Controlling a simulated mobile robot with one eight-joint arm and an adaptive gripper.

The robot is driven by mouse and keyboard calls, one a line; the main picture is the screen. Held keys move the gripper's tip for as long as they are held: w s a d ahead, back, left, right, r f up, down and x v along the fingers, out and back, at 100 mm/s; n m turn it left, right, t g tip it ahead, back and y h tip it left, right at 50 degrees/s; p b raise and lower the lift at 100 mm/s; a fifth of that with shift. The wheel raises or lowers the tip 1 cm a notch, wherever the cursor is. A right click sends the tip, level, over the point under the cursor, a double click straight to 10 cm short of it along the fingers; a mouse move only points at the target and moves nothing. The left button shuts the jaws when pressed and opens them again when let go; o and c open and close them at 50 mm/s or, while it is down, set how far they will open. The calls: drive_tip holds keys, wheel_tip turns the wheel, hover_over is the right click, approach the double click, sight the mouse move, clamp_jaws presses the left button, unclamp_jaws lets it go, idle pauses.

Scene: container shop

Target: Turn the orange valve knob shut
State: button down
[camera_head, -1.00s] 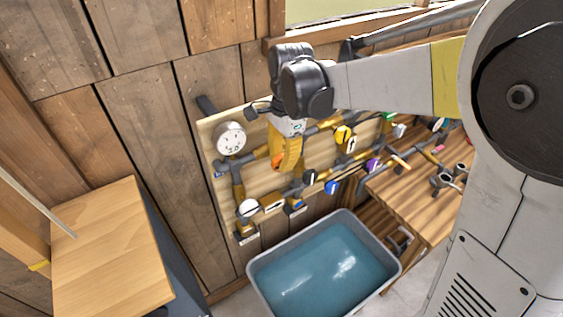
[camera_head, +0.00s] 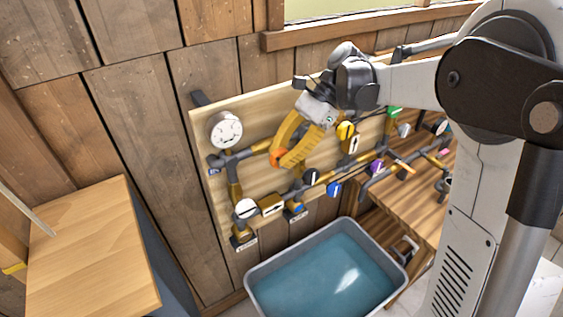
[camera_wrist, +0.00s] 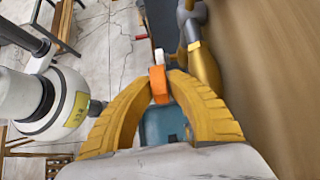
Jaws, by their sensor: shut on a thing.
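The orange valve knob (camera_head: 277,157) sits on the pipework of the wooden valve board, right of the round gauge. My gripper (camera_head: 281,155), with yellow fingers, is at the knob, coming in from the upper right. In the wrist view the orange knob (camera_wrist: 158,84) is between the two fingertips of my gripper (camera_wrist: 161,82), and they are closed on it. In the head view the fingers hide part of the knob. I cannot tell how far the knob is turned.
A white gauge (camera_head: 226,130) and a white knob (camera_head: 246,209) are on the board's left. Yellow (camera_head: 345,130), black (camera_head: 311,176) and blue (camera_head: 334,189) knobs are close on the right. A grey tub of water (camera_head: 262,272) stands below. A wooden cabinet (camera_head: 90,250) is at left.

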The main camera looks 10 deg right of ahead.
idle(0.4)
drive_tip(key=c, duration=1.7)
unclamp_jaws()
drive_tip(key=shift+o, duration=0.2)
drive_tip(key=v, duration=1.2)
drive_tip(key=shift+d+f, duration=0.15)
